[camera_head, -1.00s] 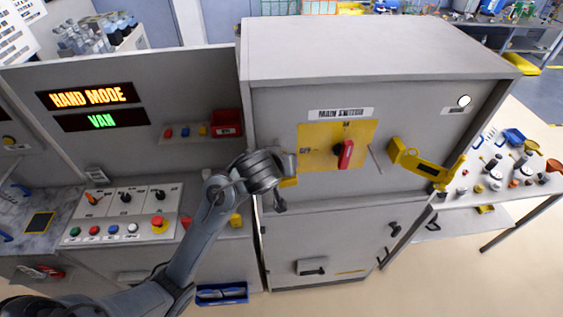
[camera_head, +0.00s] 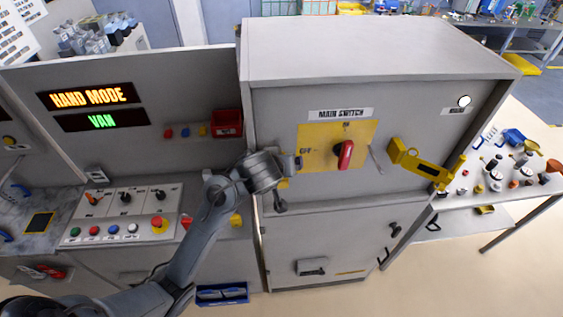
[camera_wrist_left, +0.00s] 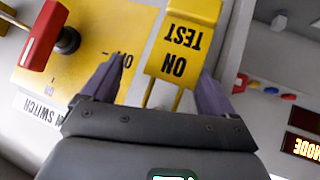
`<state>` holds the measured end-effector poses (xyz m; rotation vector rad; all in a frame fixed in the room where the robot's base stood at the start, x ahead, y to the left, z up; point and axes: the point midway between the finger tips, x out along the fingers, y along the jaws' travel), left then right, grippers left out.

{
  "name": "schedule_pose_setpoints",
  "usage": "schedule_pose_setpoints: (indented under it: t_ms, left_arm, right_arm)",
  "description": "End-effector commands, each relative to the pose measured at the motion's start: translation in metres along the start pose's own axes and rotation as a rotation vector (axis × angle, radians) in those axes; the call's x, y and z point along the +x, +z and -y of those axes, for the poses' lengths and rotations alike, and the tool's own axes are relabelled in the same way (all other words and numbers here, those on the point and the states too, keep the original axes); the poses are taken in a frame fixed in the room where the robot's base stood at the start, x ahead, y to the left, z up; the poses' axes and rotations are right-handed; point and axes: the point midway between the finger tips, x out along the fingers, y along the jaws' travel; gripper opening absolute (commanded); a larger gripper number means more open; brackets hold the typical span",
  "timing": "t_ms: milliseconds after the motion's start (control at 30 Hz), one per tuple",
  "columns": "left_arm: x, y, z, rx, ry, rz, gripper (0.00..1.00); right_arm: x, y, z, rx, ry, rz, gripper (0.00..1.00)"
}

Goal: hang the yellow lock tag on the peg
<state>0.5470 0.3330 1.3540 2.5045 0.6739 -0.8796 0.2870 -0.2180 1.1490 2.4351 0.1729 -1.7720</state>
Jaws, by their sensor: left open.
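A yellow tag (camera_wrist_left: 183,45) marked "ON TEST" shows upside down in the left wrist view, with two thin prongs below it. A small yellow patch (camera_head: 284,183), probably the tag, shows beside my gripper in the head view. My left gripper (camera_wrist_left: 158,88) is open, one finger on each side of the prongs; contact cannot be told. In the head view my left gripper (camera_head: 289,184) is at the cabinet's left front, left of the yellow switch plate. A thin pale rod (camera_head: 376,159), possibly the peg, stands right of the red switch handle (camera_head: 345,155). My right gripper is out of view.
The grey cabinet (camera_head: 380,50) fills the middle. A yellow bracket-like piece (camera_head: 425,168) juts from its right front. A button panel (camera_head: 120,215) lies left, and a table with small parts (camera_head: 510,207) stands right.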

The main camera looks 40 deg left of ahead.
Motion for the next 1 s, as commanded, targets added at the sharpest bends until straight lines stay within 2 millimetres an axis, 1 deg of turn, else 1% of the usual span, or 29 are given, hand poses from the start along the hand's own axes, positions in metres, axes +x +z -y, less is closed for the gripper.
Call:
schedule_pose_setpoints:
  t_ms: [167, 267, 367, 600, 733, 900, 1000]
  left_arm:
    - [-0.004, 0.000, -0.001, -0.001, 0.002, -0.001, 0.88]
    - [-0.012, 0.000, -0.001, -0.001, 0.002, -0.001, 0.88]
    - [-0.026, 0.000, -0.001, -0.002, 0.004, -0.002, 0.88]
    - [-0.068, 0.000, -0.001, -0.002, 0.004, -0.003, 0.88]
    - [-0.087, -0.001, -0.001, -0.001, 0.003, -0.003, 0.88]
    - [-0.103, 0.000, -0.001, -0.001, 0.002, -0.001, 0.88]
    - [-0.106, 0.002, 0.000, 0.001, -0.002, 0.004, 0.88]
  right_arm:
    - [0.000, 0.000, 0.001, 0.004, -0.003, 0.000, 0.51]
    - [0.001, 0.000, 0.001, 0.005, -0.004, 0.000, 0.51]
    - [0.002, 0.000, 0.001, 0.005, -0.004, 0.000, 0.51]
    - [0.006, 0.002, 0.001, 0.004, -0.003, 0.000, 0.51]
    - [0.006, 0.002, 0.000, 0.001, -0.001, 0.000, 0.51]
    - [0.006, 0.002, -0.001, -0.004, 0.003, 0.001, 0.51]
    - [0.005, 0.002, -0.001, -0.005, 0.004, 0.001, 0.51]
